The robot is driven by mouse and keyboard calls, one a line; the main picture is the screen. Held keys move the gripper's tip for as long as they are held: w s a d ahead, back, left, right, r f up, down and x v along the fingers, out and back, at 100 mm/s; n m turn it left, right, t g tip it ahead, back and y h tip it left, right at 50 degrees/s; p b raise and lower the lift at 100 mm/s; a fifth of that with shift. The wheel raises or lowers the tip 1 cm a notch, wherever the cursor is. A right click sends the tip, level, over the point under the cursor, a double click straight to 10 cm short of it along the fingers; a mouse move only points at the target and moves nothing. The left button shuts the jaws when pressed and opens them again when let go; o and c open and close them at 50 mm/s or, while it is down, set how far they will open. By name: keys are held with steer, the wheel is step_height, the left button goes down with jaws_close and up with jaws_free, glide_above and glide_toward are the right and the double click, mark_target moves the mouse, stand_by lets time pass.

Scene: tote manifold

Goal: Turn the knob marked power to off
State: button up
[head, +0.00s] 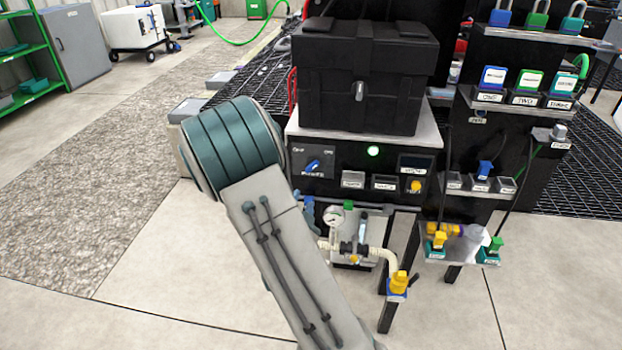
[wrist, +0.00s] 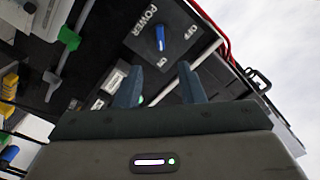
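The power knob (wrist: 160,38) is a blue bar handle on a grey square plate marked POWER, OFF and ON. In the wrist view its bar lines up with the ON mark, and OFF is off to the right. The knob also shows in the head view (head: 313,166), on the left of the black panel front. My gripper (wrist: 159,82) is open and empty, its two blue-grey fingers pointing toward the plate. The fingers appear short of the knob and not touching it. In the head view my arm hides most of the gripper.
A black case (head: 365,75) sits on top of the panel stand. A green lamp (head: 373,151) is lit right of the knob. Below are a gauge (head: 334,216) and pipework with a yellow-handled valve (head: 399,282). Shelves with padlocks (head: 537,15) stand to the right. Open floor lies left.

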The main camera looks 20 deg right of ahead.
mark_target(312, 169)
steer(key=x, duration=1.3)
steer(key=shift+w+d, duration=0.15)
steer(key=shift+d+b, duration=0.1)
steer(key=shift+b, duration=0.2)
jaws_close()
